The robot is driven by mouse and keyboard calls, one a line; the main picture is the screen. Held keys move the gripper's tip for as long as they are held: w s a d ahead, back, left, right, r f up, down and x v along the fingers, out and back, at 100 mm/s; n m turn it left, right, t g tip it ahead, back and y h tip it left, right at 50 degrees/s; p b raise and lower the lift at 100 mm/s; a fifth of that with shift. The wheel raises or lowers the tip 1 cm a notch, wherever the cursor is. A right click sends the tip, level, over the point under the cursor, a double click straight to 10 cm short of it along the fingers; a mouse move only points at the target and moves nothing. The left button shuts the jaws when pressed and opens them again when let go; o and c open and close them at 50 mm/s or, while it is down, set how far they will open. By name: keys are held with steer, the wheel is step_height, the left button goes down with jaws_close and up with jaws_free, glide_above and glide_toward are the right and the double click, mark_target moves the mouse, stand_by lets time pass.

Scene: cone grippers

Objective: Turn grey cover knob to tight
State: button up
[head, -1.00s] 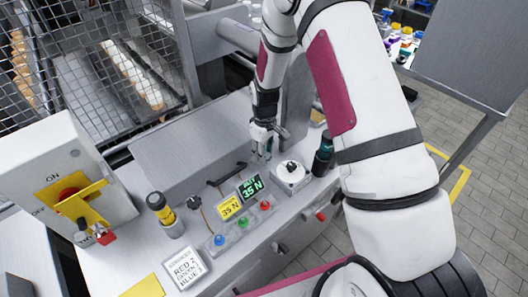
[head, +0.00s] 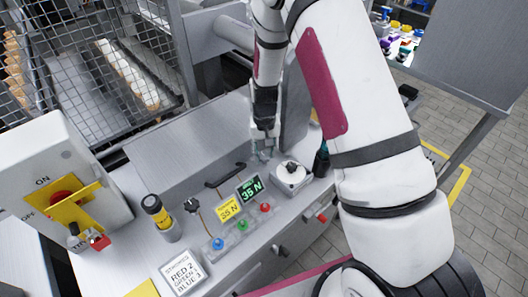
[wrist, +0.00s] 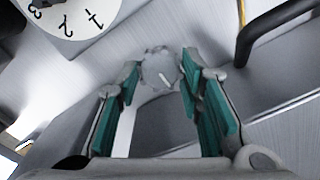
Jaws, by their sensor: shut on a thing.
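In the head view my gripper (head: 263,152) points down at the panel, behind the white dial (head: 292,177). The knob is too hidden by the fingers to make out there. I cannot read a tight mark by the knob.
The white numbered dial also shows at the upper left of the wrist view (wrist: 72,18). A black handle (head: 225,175) lies left of my gripper, with a green display (head: 250,187) in front. A dark bottle (head: 321,160) stands to the right.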

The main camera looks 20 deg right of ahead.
mark_target(264, 155)
stand_by(0.4)
steer(key=o, duration=1.2)
steer(key=shift+c, duration=0.2)
step_height(264, 155, up, 12)
